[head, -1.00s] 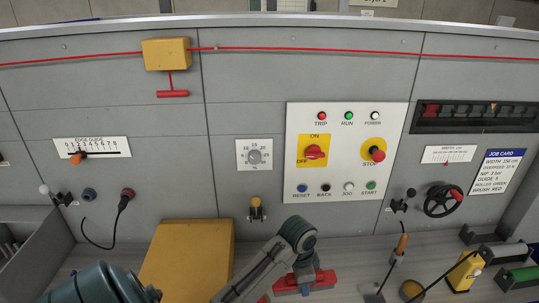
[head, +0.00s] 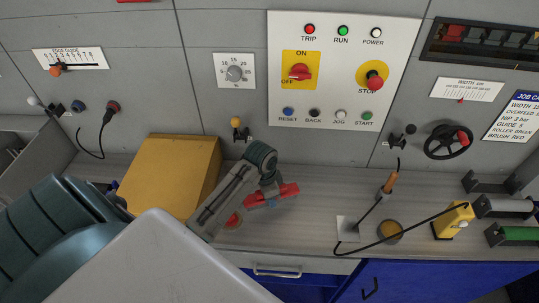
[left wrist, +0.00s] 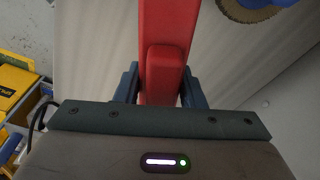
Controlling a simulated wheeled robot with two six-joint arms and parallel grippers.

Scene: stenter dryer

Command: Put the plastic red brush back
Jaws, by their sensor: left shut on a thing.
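The red brush (head: 284,190) is in my left gripper (head: 268,190), over the grey worktop (head: 310,215) below the control panel. In the left wrist view the red brush (left wrist: 166,70) runs up from between the two dark fingers (left wrist: 160,90), which are shut on it. Its bristles are not visible to me, and I cannot tell whether it touches the worktop. A small red patch (head: 233,220) shows beside my forearm; what it belongs to is unclear. My right gripper is not in view.
A yellow box (head: 170,175) stands left of my forearm. To the right are an orange-handled tool (head: 390,182), a round brown-topped thing (head: 390,231), a yellow block (head: 453,220) and rollers (head: 505,207). Worktop between brush and tool is clear.

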